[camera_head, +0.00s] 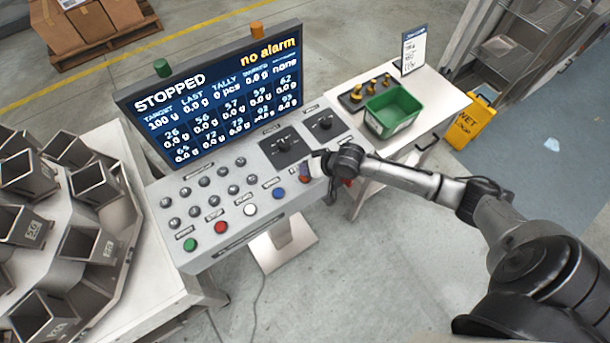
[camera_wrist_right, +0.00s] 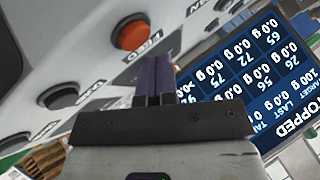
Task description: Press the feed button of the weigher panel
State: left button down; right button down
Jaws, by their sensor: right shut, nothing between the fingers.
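The weigher panel (camera_head: 232,238) is a grey sloped console with a row of coloured buttons along its front. In the right wrist view the feed button (camera_wrist_right: 133,32) is orange-red and round, with an upside-down FEED label beside it. In the head view my right gripper (camera_head: 309,168) is at the right end of that row and largely covers the button there. Its purple fingers (camera_wrist_right: 154,78) are together and empty, close to the feed button. I cannot tell whether they touch the panel. My left gripper is not in view.
The screen (camera_head: 220,95) behind the panel reads STOPPED and no alarm. Green (camera_head: 190,244), red (camera_head: 220,227), white (camera_head: 250,210) and blue (camera_head: 278,194) buttons share the row. A green bin (camera_head: 393,112) stands on the right table. Metal hoppers (camera_head: 95,185) crowd the left.

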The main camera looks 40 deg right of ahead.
jog(key=shift+f, duration=0.2)
dwell(0.4)
jog(key=shift+f, duration=0.25)
jog(key=shift+f, duration=0.25)
dwell(0.6)
jog(key=shift+f, duration=0.2)
dwell(0.4)
jog(key=shift+r+p, duration=0.7)
jog(key=shift+p, duration=0.15)
jog(key=shift+r, duration=0.15)
